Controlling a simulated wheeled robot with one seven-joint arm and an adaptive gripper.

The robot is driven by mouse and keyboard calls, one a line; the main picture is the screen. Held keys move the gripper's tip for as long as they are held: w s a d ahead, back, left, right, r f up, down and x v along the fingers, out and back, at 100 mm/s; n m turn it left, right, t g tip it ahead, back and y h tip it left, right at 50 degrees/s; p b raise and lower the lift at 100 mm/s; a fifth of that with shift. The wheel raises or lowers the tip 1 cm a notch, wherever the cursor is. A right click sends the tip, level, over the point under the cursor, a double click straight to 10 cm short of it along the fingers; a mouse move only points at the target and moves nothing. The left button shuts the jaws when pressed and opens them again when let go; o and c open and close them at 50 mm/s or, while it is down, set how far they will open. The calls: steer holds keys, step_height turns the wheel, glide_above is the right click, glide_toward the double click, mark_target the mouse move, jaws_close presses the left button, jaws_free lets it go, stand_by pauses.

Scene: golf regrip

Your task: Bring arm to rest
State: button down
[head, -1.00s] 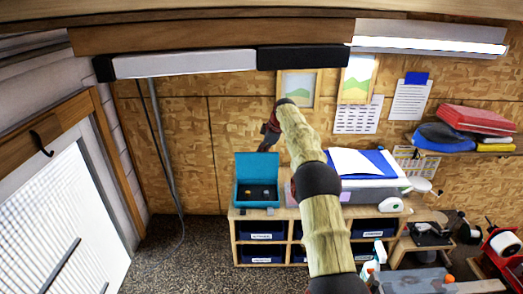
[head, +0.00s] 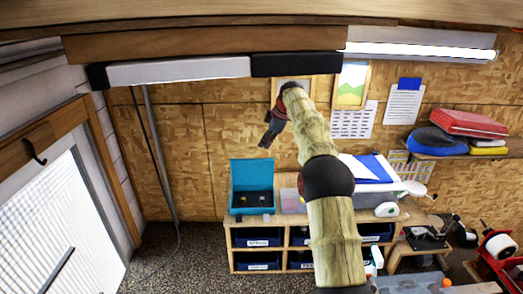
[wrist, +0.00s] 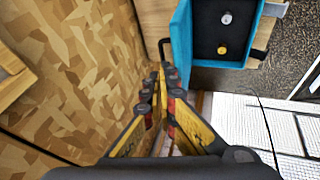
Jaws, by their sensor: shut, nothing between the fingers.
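My gripper (head: 268,135) is raised in front of the wood-panel wall in the head view, above and a little right of the open teal case. In the wrist view my gripper (wrist: 163,95) shows its two fingers brought together at the tips, with nothing between them. My arm rises from the bottom of the head view and bends over to the left at the top.
The teal case (head: 252,204) stands open on a wooden shelf unit (head: 278,220) with blue bins. The case (wrist: 183,30) also shows in the wrist view with small items inside. A wall shelf (head: 480,154) is at right, a door (head: 60,235) at left.

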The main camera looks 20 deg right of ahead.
steer(key=shift+s+d+r, duration=0.1)
steer(key=shift+s+r, duration=0.2)
steer(key=shift+r, duration=0.2)
steer(key=s+a+f+m+b, duration=0.25)
steer(key=s+a+b, duration=0.35)
steer(key=s, duration=0.3)
steer(key=s+a+f+m+h+b, duration=0.1)
steer(key=s+a+f+m+b, duration=0.15)
steer(key=s+a+b, duration=0.55)
steer(key=s+a+f+m+b, duration=0.25)
steer(key=s+b, duration=0.25)
steer(key=s, duration=0.6)
steer(key=s+a+f+m+b, duration=0.2)
steer(key=s+f+b, duration=0.5)
steer(key=s+f, duration=0.7)
steer(key=s+a+f+m+b, duration=0.3)
steer(key=s+f+b, duration=0.4)
steer(key=s+f, duration=0.7)
steer(key=shift+a+h, duration=0.4)
steer(key=shift+a, duration=0.2)
steer(key=c, duration=2.5)
jaws_free()
steer(key=shift+c, duration=0.2)
